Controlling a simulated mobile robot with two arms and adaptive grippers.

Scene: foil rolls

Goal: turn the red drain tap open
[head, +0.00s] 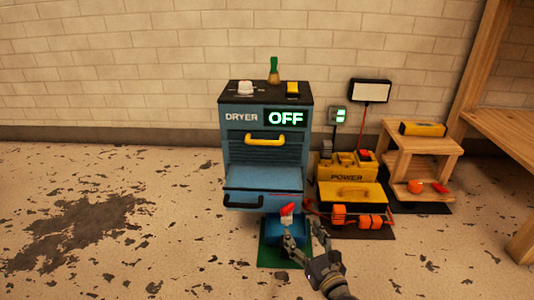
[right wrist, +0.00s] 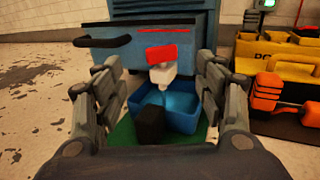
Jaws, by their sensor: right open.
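The red drain tap (head: 287,209) sits at the low front of the blue dryer (head: 262,180), above a blue bin. In the right wrist view the red handle (right wrist: 161,54) lies nearly level, tilted slightly, on a pale tap body (right wrist: 162,76). My right gripper (head: 303,224) is open, with its fingers on either side of the tap and nothing between them touching it that I can see. The fingers also show in the right wrist view (right wrist: 157,92). My left gripper is not in view.
The dryer's lower drawer (head: 262,178) is pulled out above the tap, with a dark handle. A yellow power unit (head: 348,190) with orange parts stands close on the right. Floor at left is open.

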